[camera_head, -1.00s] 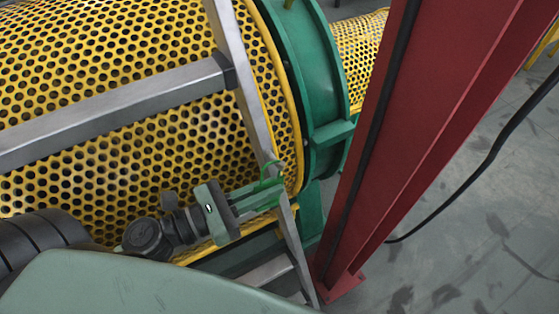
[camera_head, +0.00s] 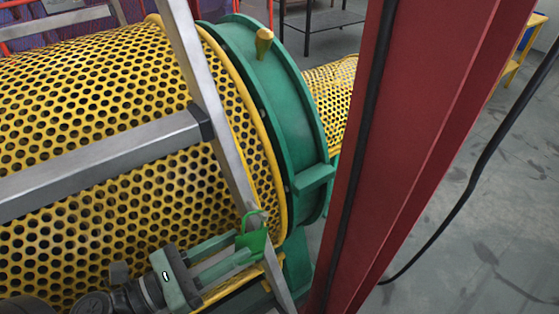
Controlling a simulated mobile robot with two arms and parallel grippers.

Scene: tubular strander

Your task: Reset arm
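My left gripper (camera_head: 224,255) shows at the bottom centre in the head view. Its two green fingers are apart with a gap between them, and they point right toward a grey rail. A small green latch-like piece with a loop (camera_head: 254,238) is on that rail (camera_head: 236,185), at or just beyond the fingertips. I cannot tell whether the fingers touch it. My arm behind the gripper is partly cut off by the bottom edge. My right gripper is not in view.
A yellow perforated drum (camera_head: 80,150) with a green end ring (camera_head: 285,130) fills the left. A grey bar (camera_head: 100,165) crosses in front of it. A red column (camera_head: 400,180) stands close on the right, with a black cable (camera_head: 470,185) beside it. Open grey floor (camera_head: 500,240) lies beyond.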

